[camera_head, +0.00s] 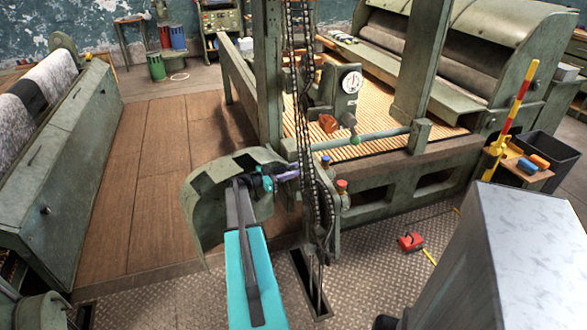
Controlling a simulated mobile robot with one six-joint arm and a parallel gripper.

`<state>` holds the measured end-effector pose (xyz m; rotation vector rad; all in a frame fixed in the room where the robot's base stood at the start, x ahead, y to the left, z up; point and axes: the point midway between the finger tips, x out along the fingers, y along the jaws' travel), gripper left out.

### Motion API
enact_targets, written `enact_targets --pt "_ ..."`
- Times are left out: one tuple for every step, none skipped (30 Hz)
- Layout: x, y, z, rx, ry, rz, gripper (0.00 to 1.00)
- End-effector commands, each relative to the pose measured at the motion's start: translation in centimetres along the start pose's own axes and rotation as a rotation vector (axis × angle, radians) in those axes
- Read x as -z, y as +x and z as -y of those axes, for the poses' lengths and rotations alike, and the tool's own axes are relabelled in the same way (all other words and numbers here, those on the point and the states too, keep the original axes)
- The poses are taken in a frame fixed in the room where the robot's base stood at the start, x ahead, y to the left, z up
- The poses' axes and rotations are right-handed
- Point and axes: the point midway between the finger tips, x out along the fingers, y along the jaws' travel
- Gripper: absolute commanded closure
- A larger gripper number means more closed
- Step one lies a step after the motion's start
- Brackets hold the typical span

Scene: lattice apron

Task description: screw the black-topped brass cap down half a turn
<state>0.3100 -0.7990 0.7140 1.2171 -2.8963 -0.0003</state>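My arm, with a turquoise link and a dark grey link, reaches up from the bottom middle to the chain-driven green machine. My gripper (274,179) is small in the view, beside the curved green guard (225,185) and left of the hanging chains (306,150). Teal and purple parts show at its end; whether its fingers are open or shut is too small to tell. I cannot make out a black-topped brass cap; it may be hidden by the gripper or guard. A blue-topped fitting (326,160) and a red-topped fitting (341,185) are on the machine just right of the chains.
A round gauge (350,81) sits above a green rail (370,137). A red tool (411,242) lies on the plate floor, right of a floor slot (309,283). A grey metal cabinet (530,250) fills the lower right. The wooden floor (160,160) at left is clear.

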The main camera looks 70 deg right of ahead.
Motion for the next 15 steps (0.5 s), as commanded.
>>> enact_targets --pt "0.03 0.04 0.14 -0.011 0.000 0.000 0.93" --pt "0.02 0.03 0.13 -0.016 0.000 0.001 0.93" --pt "0.01 0.03 0.10 -0.023 0.000 0.001 0.93" --pt "0.00 0.03 0.08 -0.027 0.000 0.001 0.93" --pt "0.00 0.03 0.05 -0.031 0.000 0.001 0.93" --pt "-0.01 0.02 0.03 -0.034 0.000 0.001 0.93" --pt "-0.02 0.02 0.01 -0.036 0.000 0.001 0.93" --pt "-0.02 0.02 0.00 -0.037 0.000 0.001 0.93" --pt "-0.03 0.02 -0.01 -0.039 0.000 0.001 0.93" --pt "-0.04 0.02 -0.02 -0.039 0.000 0.001 0.93" --pt "-0.03 0.02 -0.03 -0.039 0.000 0.001 0.93" --pt "-0.04 0.01 -0.03 -0.039 0.000 0.001 0.93" --pt "-0.04 0.02 -0.04 -0.039 0.000 0.001 0.93" --pt "-0.04 0.02 -0.04 -0.039 0.000 0.001 0.93" --pt "-0.04 0.02 -0.04 -0.039 0.000 0.001 0.93"
